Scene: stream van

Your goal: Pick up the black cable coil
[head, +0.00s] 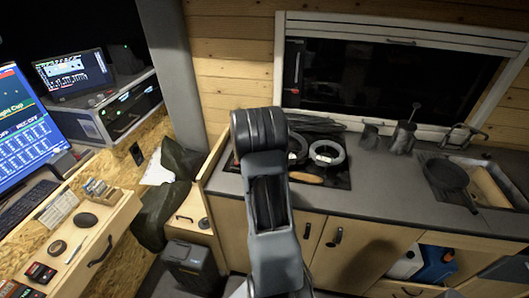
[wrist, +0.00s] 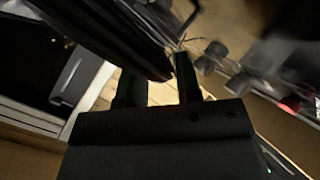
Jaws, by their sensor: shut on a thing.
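My gripper (wrist: 157,74) is shut on the black cable coil (wrist: 122,32), a dark, stranded shape running from between the fingers to the upper left in the wrist view. In the head view my arm hides the gripper. A dark stranded band (head: 320,123) shows just right of the arm, above the counter's back; it looks like the held coil seen nearly edge-on. How far the coil is from the surface cannot be told.
The counter (head: 375,190) bears a dark ring (head: 297,148), a pale grey ring (head: 327,152), metal mugs (head: 403,137) and a dark pan (head: 447,174) by the sink. A window (head: 390,80) is behind. A desk with screens (head: 28,125) stands at left.

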